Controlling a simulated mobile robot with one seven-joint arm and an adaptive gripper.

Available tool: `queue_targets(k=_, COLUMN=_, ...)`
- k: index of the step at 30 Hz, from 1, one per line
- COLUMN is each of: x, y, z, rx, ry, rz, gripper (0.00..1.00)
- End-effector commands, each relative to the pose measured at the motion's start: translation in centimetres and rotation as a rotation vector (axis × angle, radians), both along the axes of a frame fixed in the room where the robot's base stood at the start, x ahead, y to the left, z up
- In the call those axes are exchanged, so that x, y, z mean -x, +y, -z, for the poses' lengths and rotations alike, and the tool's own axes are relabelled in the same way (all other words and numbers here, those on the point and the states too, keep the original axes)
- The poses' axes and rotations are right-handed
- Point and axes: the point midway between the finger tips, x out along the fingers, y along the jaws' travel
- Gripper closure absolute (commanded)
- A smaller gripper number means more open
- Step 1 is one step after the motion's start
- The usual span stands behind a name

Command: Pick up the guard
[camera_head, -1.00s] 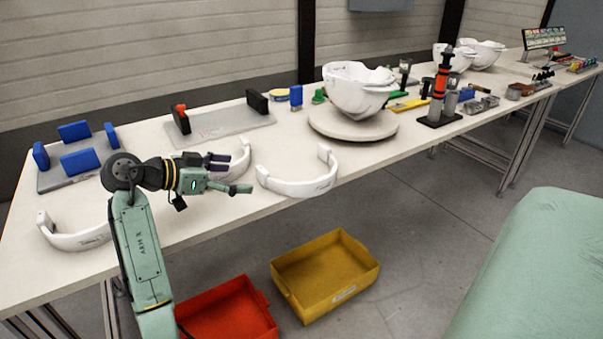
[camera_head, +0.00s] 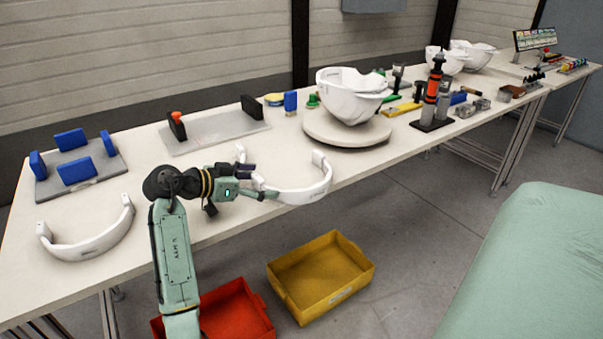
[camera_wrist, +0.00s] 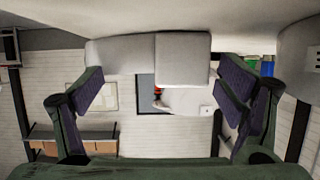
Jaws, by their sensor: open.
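White curved guards lie on the table. Another guard (camera_head: 90,245) lies at the left. In the wrist view a white curved piece with a square pad, apparently a guard (camera_wrist: 182,60), shows between the spread dark fingers. I cannot tell whether they touch it.
A round stand (camera_head: 340,136) carries a white helmet shell (camera_head: 350,95). A grey plate with blue blocks (camera_head: 100,172) and a grey fixture plate (camera_head: 225,128) stand behind. A yellow bin (camera_head: 322,285) and a red bin (camera_head: 235,318) are below the table's front edge.

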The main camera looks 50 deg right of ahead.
Motion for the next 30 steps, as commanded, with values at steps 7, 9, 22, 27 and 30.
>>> queue_targets(k=7, x=0.00, y=0.02, z=-0.03, rx=0.000, ry=0.000, rz=0.000, gripper=0.32)
queue_targets(k=9, x=0.00, y=0.02, z=-0.02, rx=0.000, ry=0.000, rz=0.000, gripper=0.37)
queue_targets(k=22, x=0.01, y=0.02, z=0.01, rx=-0.001, ry=0.000, rz=0.000, gripper=0.66)
queue_targets(k=27, x=0.01, y=0.02, z=0.01, rx=-0.001, ry=0.000, rz=0.000, gripper=0.77)
queue_targets(k=30, x=0.01, y=0.02, z=0.01, rx=-0.001, ry=0.000, rz=0.000, gripper=0.84)
